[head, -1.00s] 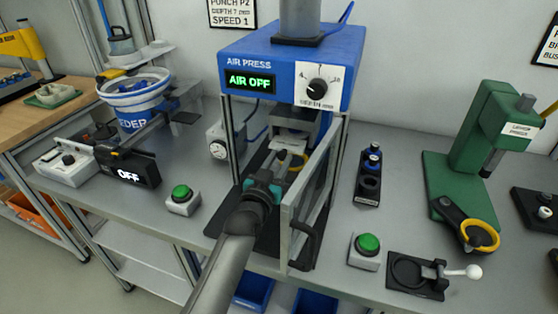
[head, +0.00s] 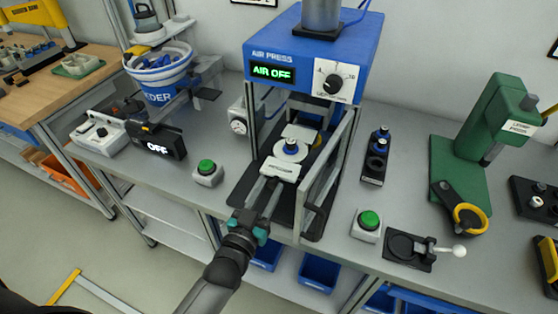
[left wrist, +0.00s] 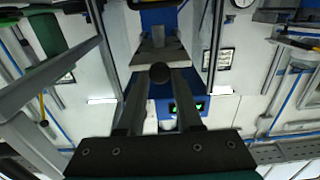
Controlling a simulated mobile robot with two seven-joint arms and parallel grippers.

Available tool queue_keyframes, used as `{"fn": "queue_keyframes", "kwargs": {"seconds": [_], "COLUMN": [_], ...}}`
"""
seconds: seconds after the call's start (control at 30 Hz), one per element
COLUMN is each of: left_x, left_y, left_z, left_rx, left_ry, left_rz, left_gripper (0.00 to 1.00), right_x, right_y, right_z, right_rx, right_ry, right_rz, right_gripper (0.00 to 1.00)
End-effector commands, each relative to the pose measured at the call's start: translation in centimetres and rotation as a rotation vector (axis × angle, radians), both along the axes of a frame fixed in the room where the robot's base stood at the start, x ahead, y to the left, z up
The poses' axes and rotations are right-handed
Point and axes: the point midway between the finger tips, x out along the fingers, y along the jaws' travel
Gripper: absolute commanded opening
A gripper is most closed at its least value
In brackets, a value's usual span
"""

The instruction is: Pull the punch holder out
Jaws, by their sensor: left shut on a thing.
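The punch holder (head: 282,167) is a pale sliding plate with a small label at the front of the blue air press (head: 315,50). My left gripper (head: 273,183) reaches in from the front with two long grey fingers. They are shut on the holder's front knob, which is mostly hidden in the head view. In the left wrist view, the round dark knob (left wrist: 160,72) shows between the fingertips, in front of the holder's plate (left wrist: 160,55). My right gripper is not in view.
The press's clear side door (head: 325,180) stands open to the right of the holder. Green-button boxes (head: 207,173) (head: 366,224) stand on both sides. The black stand with blue-topped pieces (head: 375,158) and green lever press (head: 490,130) are to the right. The display reads AIR OFF.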

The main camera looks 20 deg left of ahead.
Motion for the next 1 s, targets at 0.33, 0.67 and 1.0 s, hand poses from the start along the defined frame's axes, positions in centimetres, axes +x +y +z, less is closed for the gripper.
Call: {"fn": "queue_keyframes", "kwargs": {"seconds": [0.33,0.67,1.0], "left_x": [-3.7,-3.9,-3.8], "left_y": [0.1,0.1,0.1], "left_z": [0.0,-0.1,-0.1], "left_rx": [-0.001,0.000,0.000], "left_ry": [-0.001,0.000,-0.001], "left_rz": [0.000,0.000,0.000], "left_gripper": [0.00,0.00,0.63], "right_x": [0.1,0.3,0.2], "right_y": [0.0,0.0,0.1], "right_z": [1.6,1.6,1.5], "right_rx": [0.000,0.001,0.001], "right_ry": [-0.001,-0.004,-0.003], "right_rz": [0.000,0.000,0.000], "right_gripper": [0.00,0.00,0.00]}}
